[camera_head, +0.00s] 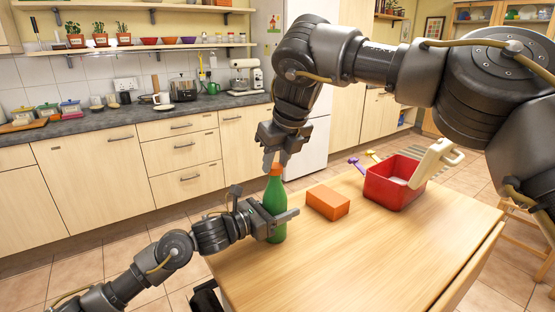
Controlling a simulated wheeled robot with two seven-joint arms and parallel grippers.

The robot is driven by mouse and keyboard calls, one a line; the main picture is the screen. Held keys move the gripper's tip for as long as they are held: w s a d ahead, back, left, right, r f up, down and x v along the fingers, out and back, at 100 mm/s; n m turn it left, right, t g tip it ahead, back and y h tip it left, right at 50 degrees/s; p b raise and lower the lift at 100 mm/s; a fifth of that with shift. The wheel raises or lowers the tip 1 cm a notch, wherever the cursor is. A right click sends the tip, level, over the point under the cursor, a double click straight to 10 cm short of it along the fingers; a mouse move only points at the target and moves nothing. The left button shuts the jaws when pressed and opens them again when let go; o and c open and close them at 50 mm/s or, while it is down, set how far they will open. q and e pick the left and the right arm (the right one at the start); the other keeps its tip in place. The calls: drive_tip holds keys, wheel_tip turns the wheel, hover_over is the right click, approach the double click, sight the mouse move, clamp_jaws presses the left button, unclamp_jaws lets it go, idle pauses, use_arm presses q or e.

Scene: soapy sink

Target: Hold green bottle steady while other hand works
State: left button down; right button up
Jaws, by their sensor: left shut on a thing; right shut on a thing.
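A green bottle (274,193) stands upright near the far left edge of the wooden table. Its orange cap (275,169) is at the top. My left gripper (283,217) comes in from the left, low down, and is shut around the bottle's body. My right gripper (276,158) reaches down from above and is shut on the orange cap. The gripper fingers hide part of the bottle's middle and part of the cap.
On the wooden table (350,260), an orange block (328,202) lies right of the bottle. Farther right is a red container (393,186) with a cream-coloured object (433,163) at its rim. The table's front is clear. A counter (120,122) runs along the back wall.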

drive_tip(key=m, duration=0.1)
drive_tip(key=m+h, duration=0.1)
drive_tip(key=m, duration=0.1)
drive_tip(key=m+t, duration=0.1)
drive_tip(key=m, duration=0.1)
drive_tip(key=shift+a+h, duration=0.4)
drive_tip(key=m+h, duration=0.1)
drive_tip(key=m, duration=0.2)
drive_tip(key=shift+f, duration=0.1)
use_arm(q)
drive_tip(key=shift+a, duration=0.15)
use_arm(e)
drive_tip(key=shift+s+a+m+h, duration=0.15)
drive_tip(key=shift+m+h, duration=0.35)
drive_tip(key=shift+m, duration=0.9)
drive_tip(key=o, duration=0.9)
drive_tip(key=shift+o, duration=0.2)
